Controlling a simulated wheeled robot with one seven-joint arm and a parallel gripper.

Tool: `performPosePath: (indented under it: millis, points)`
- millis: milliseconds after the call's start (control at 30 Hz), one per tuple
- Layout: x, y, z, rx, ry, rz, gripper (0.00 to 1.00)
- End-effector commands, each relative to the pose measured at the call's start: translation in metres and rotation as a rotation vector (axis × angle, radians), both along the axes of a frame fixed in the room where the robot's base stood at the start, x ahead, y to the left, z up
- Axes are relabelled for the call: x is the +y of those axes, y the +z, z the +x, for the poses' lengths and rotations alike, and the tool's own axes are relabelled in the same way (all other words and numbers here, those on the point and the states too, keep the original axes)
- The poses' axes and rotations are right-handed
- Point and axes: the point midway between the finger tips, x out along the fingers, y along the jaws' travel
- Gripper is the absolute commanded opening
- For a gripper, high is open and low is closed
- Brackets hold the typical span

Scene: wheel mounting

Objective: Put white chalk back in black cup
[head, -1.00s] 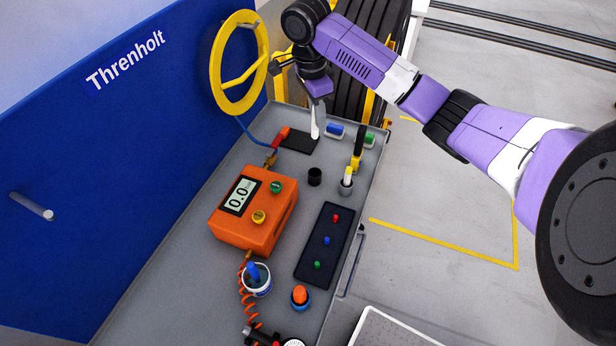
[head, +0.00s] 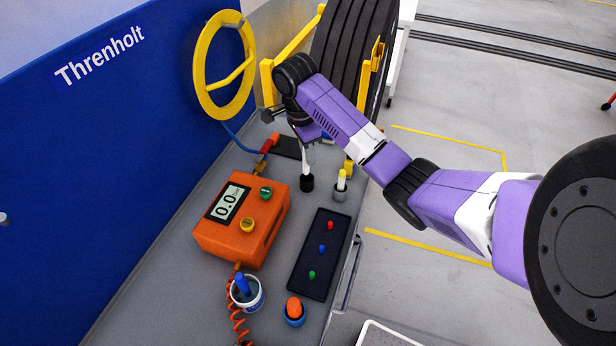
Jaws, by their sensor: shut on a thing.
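My gripper (head: 306,147) is shut on the white chalk (head: 306,163), which points down nearly upright. The small black cup (head: 307,184) stands on the grey bench top, directly below the chalk in the picture. The chalk's lower end meets the cup's mouth in the head view. I cannot tell whether the tip is inside the cup or just above it.
A grey cup with a yellow-and-white stick (head: 341,186) stands close to the right. The orange gauge box (head: 240,222) is left, the dark tray with coloured pieces (head: 320,254) nearer. A dark mat (head: 287,146) lies behind; the yellow handwheel (head: 224,65) is back left.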

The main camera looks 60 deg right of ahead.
Motion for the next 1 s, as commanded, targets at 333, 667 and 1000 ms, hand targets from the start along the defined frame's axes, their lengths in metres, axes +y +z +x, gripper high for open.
performPosePath:
  millis: [333, 667, 1000]
  points:
    - [0.0, -0.035, -0.001, 0.001, 0.0, 0.002, 0.0]
    - [0.0, -0.063, 0.0, -0.001, 0.0, 0.001, 0.0]
    - [0.0, -0.064, 0.0, -0.001, 0.0, 0.001, 0.34]
